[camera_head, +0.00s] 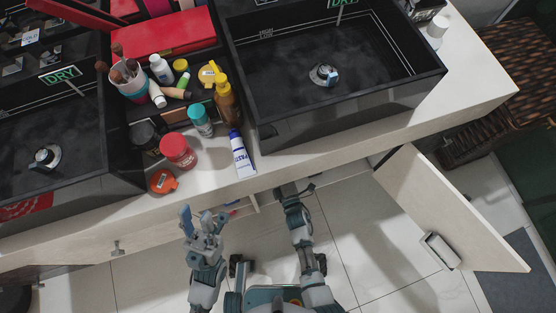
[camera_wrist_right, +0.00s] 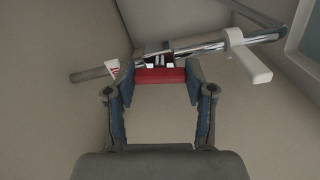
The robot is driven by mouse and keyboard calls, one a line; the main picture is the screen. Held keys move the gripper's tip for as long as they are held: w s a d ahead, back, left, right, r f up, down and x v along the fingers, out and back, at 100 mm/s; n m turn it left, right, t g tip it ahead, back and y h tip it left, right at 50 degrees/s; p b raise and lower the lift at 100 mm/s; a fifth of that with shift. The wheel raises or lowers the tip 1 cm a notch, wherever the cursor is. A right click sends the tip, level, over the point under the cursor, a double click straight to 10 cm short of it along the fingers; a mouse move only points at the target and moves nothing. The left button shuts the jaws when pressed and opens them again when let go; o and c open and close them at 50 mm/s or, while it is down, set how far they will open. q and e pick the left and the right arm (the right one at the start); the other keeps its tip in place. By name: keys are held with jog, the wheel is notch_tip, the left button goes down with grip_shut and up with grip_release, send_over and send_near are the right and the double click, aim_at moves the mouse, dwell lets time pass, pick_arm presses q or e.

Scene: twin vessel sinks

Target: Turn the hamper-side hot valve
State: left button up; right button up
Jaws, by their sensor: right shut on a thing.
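The red valve handle (camera_wrist_right: 160,76) shows in the right wrist view, in front of a chrome pipe (camera_wrist_right: 195,48). My right gripper (camera_wrist_right: 158,84) is shut on it, one finger at each end. The handle lies about level across the picture. A white lever (camera_wrist_right: 246,62) sits on the pipe to the right of the handle. In the head view my right arm reaches under the counter, and its gripper is hidden there. My left gripper (camera_head: 203,219) is open and empty, in front of the counter edge.
An open cabinet door (camera_head: 445,205) stands to the right of my right arm. The woven hamper (camera_head: 500,110) is beyond it. Two black sinks (camera_head: 315,60) (camera_head: 50,125) sit on the counter, with bottles, a toothpaste tube (camera_head: 241,155) and jars between them.

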jog(key=shift+s+f+n, duration=0.25)
jog(key=shift+f+n, duration=0.15)
jog(key=shift+n, duration=0.7)
jog(key=shift+a+b, duration=0.1)
jog(key=shift+b, duration=0.2)
jog(key=o, duration=1.2)
jog(key=shift+f, duration=0.15)
jog(key=shift+c, duration=0.2)
jog(key=shift+r, duration=0.35)
jog(key=v, duration=1.2)
